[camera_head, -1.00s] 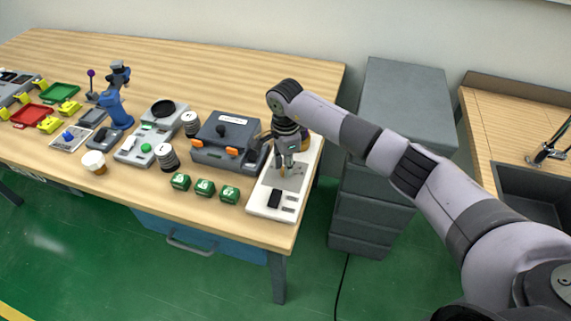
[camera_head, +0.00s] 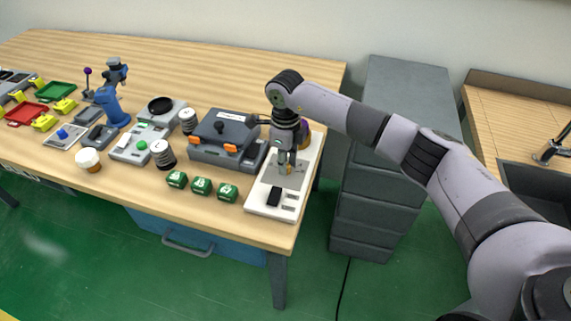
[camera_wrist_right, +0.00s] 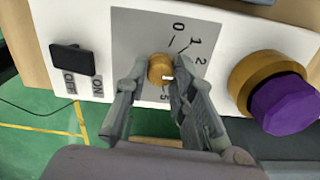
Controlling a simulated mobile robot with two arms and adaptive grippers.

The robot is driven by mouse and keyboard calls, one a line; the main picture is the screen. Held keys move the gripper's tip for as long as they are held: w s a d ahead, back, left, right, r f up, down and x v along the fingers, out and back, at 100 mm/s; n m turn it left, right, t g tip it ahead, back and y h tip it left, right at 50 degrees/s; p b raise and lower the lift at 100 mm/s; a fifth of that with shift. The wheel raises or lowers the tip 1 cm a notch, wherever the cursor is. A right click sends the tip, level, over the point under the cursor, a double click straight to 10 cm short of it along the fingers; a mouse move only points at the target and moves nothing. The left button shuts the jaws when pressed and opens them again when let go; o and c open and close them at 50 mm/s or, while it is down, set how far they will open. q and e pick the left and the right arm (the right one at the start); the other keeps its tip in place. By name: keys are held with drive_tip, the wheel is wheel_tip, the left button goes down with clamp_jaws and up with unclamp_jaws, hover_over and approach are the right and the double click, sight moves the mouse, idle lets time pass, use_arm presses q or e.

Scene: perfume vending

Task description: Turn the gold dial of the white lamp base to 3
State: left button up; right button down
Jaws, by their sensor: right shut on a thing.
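The white lamp base (camera_head: 266,203) lies at the right end of the wooden table. Its gold dial (camera_wrist_right: 159,68) sits on a grey plate printed with 0, 1, 2 and a 5; the 3 is not readable, likely behind a finger. A small white mark shows on the dial's lower right side in the right wrist view. My right gripper (camera_wrist_right: 153,84) is shut on the dial, one finger on each side; it also shows in the head view (camera_head: 287,164). My left gripper is not in view.
On the lamp base are a black ON/OFF switch (camera_wrist_right: 72,59) and a purple knob on a gold collar (camera_wrist_right: 283,103), close to my right finger. A grey box with orange latches (camera_head: 228,137) stands left of the base. Green cubes (camera_head: 201,186) lie near the front edge.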

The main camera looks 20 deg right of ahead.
drive_tip(key=shift+m+b, duration=0.4)
drive_tip(key=shift+m, duration=1.2)
drive_tip(key=c, duration=1.3)
unclamp_jaws()
drive_tip(key=shift+c, duration=0.2)
wheel_tip(320, 180, up, 12)
drive_tip(key=shift+f, duration=0.1)
